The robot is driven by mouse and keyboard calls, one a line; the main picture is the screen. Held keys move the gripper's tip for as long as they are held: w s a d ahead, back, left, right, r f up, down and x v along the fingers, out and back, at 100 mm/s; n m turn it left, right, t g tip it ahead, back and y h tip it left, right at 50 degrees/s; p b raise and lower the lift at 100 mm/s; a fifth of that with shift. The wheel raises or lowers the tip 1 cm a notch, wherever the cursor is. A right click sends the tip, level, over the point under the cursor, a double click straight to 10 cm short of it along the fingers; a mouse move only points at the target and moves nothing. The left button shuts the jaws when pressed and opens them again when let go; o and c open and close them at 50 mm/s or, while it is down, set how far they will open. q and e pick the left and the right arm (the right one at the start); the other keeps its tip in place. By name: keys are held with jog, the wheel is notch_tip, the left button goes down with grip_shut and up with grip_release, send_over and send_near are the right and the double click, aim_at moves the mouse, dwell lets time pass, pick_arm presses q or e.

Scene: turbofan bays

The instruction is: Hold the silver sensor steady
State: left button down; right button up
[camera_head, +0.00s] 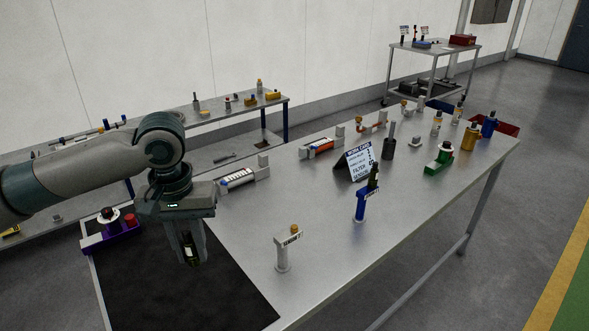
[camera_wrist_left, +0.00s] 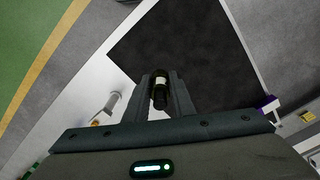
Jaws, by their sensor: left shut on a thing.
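My left gripper (camera_head: 187,256) points down over the black mat (camera_head: 215,300). It is shut on a small dark cylinder with a pale band (camera_head: 190,247). In the left wrist view the dark cylinder (camera_wrist_left: 159,91) sits between the two fingers (camera_wrist_left: 160,85), over the mat. It looks dark rather than silver, so I cannot tell from its colour whether it is the silver sensor. A grey stand (camera_head: 282,254) with an orange-brown knob is to the right of the gripper. A blue stand (camera_head: 361,204) holds another dark cylinder (camera_head: 374,175). My right gripper is not in view.
A purple fixture (camera_head: 112,235) stands at the mat's left edge. A work card (camera_head: 355,164), a green fixture (camera_head: 438,162) and several bottles stand farther along the metal table. The mat is clear around the gripper. A second bench (camera_head: 270,100) stands behind.

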pick_arm(q)
jog(key=w+d+r+n+b, duration=0.3)
jog(key=w+d+r, duration=0.1)
jog(key=w+d, duration=0.4)
jog(key=w+d+r+n+b, duration=0.3)
jog(key=w+d, duration=0.5)
jog(key=d, duration=0.4)
jog(key=shift+w+d+r, duration=0.2)
jog(key=shift+d+r, duration=0.2)
jog(key=shift+r, duration=0.05)
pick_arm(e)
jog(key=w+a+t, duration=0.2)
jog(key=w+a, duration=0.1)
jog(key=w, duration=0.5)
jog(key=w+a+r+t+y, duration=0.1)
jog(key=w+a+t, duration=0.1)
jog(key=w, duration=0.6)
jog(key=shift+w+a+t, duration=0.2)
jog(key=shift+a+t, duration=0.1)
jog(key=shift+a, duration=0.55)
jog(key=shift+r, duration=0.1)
